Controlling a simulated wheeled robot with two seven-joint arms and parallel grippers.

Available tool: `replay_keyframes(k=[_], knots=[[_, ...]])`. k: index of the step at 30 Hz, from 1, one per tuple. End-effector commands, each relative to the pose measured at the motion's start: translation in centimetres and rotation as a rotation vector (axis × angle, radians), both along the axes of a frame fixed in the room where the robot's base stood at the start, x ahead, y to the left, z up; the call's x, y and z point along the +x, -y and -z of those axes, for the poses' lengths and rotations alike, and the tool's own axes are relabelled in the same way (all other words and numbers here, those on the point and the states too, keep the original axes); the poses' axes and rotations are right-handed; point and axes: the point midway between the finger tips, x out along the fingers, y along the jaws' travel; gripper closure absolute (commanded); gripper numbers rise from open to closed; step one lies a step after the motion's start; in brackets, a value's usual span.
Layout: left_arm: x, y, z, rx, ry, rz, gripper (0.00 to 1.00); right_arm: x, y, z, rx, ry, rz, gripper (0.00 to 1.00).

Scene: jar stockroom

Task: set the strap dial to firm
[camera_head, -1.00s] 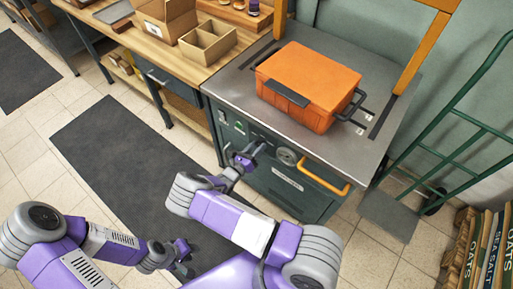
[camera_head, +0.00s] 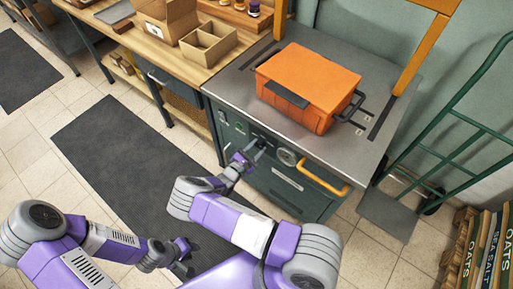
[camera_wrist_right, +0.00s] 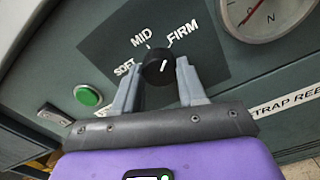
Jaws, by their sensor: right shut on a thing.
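The strap dial (camera_wrist_right: 158,66) is a round black knob on a dark panel. Its labels read SOFT, MID and FIRM, left to right. Its white mark slants up and right, toward the FIRM side. My right gripper (camera_wrist_right: 157,82) is shut on the dial, a grey finger on either side. In the head view my right gripper (camera_head: 257,146) is at the front of the green strapping machine (camera_head: 290,190), largely covering the dial. My left gripper (camera_head: 187,258) is low, over the dark mat, its fingers apart and empty.
A green button (camera_wrist_right: 87,95) is left of the dial and a round gauge (camera_wrist_right: 265,15) right of it. An orange crate (camera_head: 308,85) stands on the machine's top. A yellow handle (camera_head: 325,180) sticks out at the front. A green hand truck (camera_head: 450,150) stands at the right.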

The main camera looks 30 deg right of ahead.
Motion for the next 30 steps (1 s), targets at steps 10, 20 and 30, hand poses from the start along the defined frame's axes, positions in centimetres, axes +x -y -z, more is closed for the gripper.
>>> replay_keyframes(k=[10,20,30], knots=[[0.00,0.00,-0.19,0.000,0.000,0.000,0.67,0.00,-0.06,0.03,0.052,0.124,0.000,0.90],[0.00,0.00,-0.21,0.000,0.000,0.000,0.67,0.01,-0.06,0.05,0.063,0.147,-0.001,0.89],[0.00,0.00,-0.21,0.000,0.000,0.000,0.67,0.02,-0.05,0.04,0.062,0.147,0.000,0.39]])
